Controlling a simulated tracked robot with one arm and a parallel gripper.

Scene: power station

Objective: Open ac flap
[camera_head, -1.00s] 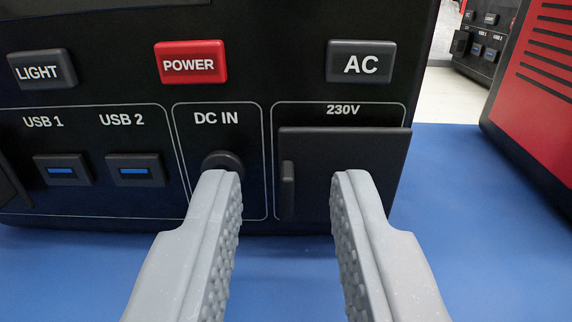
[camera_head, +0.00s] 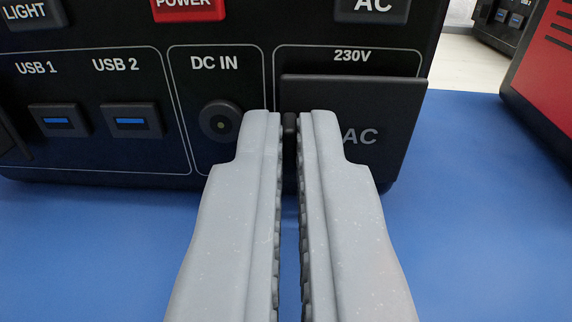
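The AC flap (camera_head: 352,100) is a dark rectangular cover under the 230V label on the black front panel. It lies closed over its socket area. Its lower left part is hidden by my fingers. A small upright handle (camera_head: 290,124) stands out at its left edge. My gripper (camera_head: 290,118) has one grey finger on each side of this handle, with only a narrow gap between them. The handle fills the gap at the fingertips, so the gripper appears shut on it. Its lower part is hidden between the fingers.
The round DC IN socket (camera_head: 221,121) is just left of my left finger. USB ports (camera_head: 131,120) lie farther left. The AC button (camera_head: 372,8) is above the flap. A red unit (camera_head: 541,85) stands at the right. The blue surface (camera_head: 470,200) between is clear.

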